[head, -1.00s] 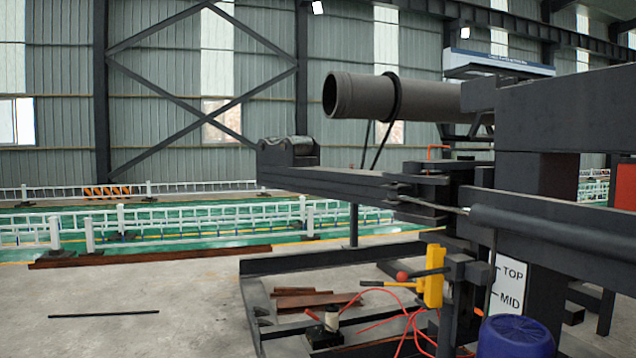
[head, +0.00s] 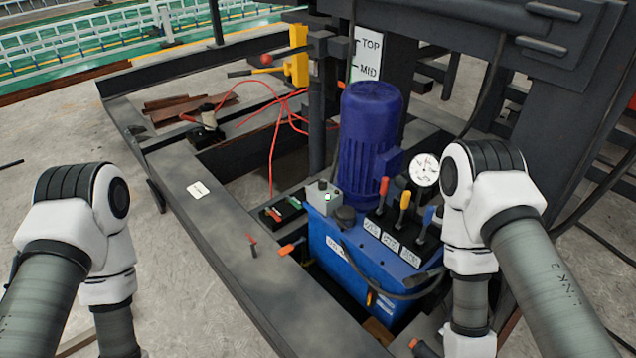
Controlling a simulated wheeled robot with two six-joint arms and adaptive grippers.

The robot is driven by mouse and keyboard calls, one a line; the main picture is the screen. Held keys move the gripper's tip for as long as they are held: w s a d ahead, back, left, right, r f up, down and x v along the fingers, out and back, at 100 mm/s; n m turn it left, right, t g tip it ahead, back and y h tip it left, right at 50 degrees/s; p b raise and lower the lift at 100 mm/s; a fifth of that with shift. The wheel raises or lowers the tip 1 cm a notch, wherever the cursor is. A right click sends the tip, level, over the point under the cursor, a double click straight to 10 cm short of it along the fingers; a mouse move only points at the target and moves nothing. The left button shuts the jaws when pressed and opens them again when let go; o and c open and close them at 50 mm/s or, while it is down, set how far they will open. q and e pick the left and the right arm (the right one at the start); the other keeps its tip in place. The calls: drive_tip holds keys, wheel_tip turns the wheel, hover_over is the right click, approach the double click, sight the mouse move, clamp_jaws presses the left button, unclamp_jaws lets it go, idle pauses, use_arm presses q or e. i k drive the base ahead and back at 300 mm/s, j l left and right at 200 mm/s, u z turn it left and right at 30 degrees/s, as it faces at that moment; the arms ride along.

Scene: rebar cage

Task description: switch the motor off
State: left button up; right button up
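The blue motor (head: 371,125) stands upright on a blue hydraulic power unit (head: 350,262) inside the dark steel frame. A small grey switch box (head: 324,197) with buttons on top sits at the unit's back left corner, beside the motor. Levers with red, yellow and blue handles (head: 404,203) stand at the unit's right, near a round white gauge (head: 425,169). My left arm shows at the left and my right arm at the right, in front of the unit's right side. Both grippers are outside the picture.
A dark steel beam (head: 232,245) runs in front of the unit, with a white card (head: 198,189) and small tools on it. A black tray (head: 283,209) with coloured items lies left of the switch box. Red hoses (head: 277,140) hang behind. A dark post stands at right.

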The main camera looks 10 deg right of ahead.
sight(322, 184)
drive_tip(key=z, duration=0.6)
drive_tip(key=i+j+z, duration=0.1)
drive_tip(key=j+z, duration=0.2)
drive_tip(key=z, duration=0.15)
drive_tip(key=i+j+z, duration=0.1)
drive_tip(key=j+z, duration=0.6)
drive_tip(key=z, duration=0.2)
drive_tip(key=j+z, duration=0.1)
drive_tip(key=j, duration=0.4)
drive_tip(key=k+j+z, duration=0.1)
drive_tip(key=j, duration=0.95)
drive_tip(key=k+j+z, duration=0.15)
drive_tip(key=j, duration=0.35)
